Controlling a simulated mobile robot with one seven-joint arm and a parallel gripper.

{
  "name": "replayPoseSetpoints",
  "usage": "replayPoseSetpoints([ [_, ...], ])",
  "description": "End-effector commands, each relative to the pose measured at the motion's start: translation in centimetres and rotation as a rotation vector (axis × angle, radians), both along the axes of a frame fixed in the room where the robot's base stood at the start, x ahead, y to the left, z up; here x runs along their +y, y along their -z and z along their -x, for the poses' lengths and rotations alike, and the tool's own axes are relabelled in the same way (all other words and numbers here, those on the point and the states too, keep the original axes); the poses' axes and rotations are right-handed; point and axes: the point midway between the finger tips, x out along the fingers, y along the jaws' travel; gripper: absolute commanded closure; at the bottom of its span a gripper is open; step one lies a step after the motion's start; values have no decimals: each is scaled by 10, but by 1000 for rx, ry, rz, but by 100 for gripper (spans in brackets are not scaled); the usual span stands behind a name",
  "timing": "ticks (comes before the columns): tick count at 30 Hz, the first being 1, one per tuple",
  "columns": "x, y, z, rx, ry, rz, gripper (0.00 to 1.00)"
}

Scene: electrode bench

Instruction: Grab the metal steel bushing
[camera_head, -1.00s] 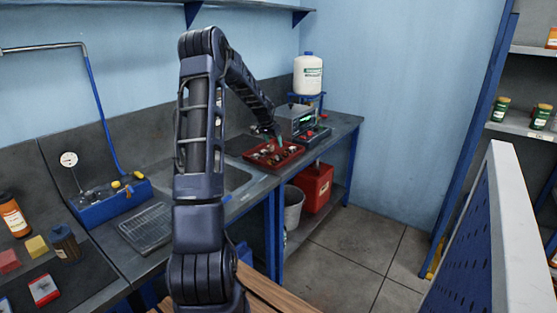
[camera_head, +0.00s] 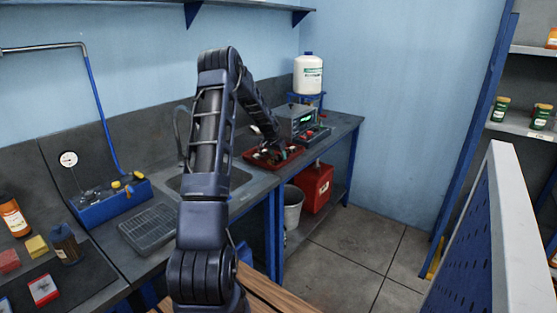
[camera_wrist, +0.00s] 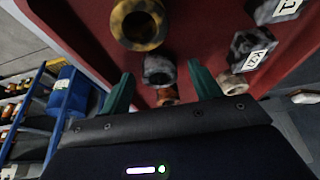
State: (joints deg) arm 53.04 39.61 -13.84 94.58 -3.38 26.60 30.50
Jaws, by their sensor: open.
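In the wrist view a grey metal bushing (camera_wrist: 159,70) lies on the red tray (camera_wrist: 85,22). My gripper (camera_wrist: 160,80) is open, with one green finger on each side of the bushing in the picture. I cannot tell whether the fingers touch it or how far above it they are. In the head view my gripper (camera_head: 272,150) is low over the red tray (camera_head: 292,161) on the bench, and the bushing cannot be made out there.
Close around are a mottled brass ring (camera_wrist: 122,14), a copper-coloured piece (camera_wrist: 167,97), a pale ring (camera_wrist: 232,84) and a block marked K-27 (camera_wrist: 243,42).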

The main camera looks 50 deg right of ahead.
Motion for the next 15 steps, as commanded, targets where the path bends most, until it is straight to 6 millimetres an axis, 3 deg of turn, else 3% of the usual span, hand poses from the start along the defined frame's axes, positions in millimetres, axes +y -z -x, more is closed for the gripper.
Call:
replayPoseSetpoints([
  [4, 0, -1, 0, 0, 0, 0, 37],
  [12, 0, -1, 0, 0, 0, 0, 90],
  [15, 0, -1, 0, -1, 0, 1, 91],
])
